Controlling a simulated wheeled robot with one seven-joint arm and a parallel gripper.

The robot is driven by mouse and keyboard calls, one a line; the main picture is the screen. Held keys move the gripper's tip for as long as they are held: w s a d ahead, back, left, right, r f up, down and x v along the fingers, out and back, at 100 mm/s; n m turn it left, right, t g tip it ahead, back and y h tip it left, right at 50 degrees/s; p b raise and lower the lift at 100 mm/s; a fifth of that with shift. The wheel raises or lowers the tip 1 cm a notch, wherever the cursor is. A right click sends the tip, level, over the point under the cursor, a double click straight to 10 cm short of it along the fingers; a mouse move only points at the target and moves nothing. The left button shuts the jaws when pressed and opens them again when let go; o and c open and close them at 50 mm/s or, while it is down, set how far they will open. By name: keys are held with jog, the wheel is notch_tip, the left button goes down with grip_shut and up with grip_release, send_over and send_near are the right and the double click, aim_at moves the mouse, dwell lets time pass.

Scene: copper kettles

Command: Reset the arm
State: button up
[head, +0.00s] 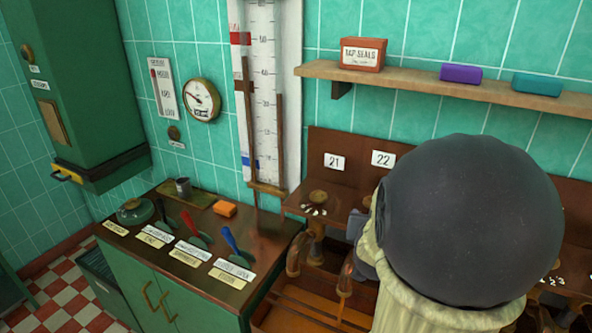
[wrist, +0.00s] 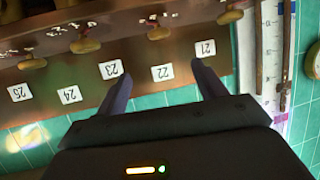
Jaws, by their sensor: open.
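My gripper (wrist: 163,70) shows in the wrist view with its two dark fingers apart and nothing between them. It faces the brown tap panel, which carries white number labels, among them 21 (wrist: 205,48), 22 (wrist: 162,73) and 23 (wrist: 110,69). Round wooden knobs (wrist: 158,33) sit near the labels, and the fingers appear clear of them. In the head view my dark rounded arm covers the right part of the panel and most of the gripper. Labels 21 (head: 334,162) and 22 (head: 383,159) show to its left.
Brass taps (head: 345,280) hang over a wooden trough (head: 290,308). A green cabinet (head: 165,275) on the left bears black, red and blue levers. A wall shelf (head: 420,82) holds a tap seals box (head: 363,54), a purple block (head: 460,74) and a teal block (head: 537,85). A tall gauge (head: 263,95) stands left of the panel.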

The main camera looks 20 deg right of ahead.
jog(key=a+f+n+g+y, duration=0.25)
jog(key=a+f+y, duration=0.35)
jog(key=a, duration=0.6)
jog(key=s+a+f+n+g+y, duration=0.1)
jog(key=s+a+f+n+g, duration=0.1)
jog(key=a, duration=0.4)
jog(key=s+a+f+n+g+y, duration=0.1)
jog(key=s+a+f+n+g, duration=0.2)
jog(key=s+a, duration=0.2)
jog(key=shift+s+a+f+g, duration=0.15)
jog(key=shift+a+f+g, duration=0.2)
jog(key=shift+a, duration=0.3)
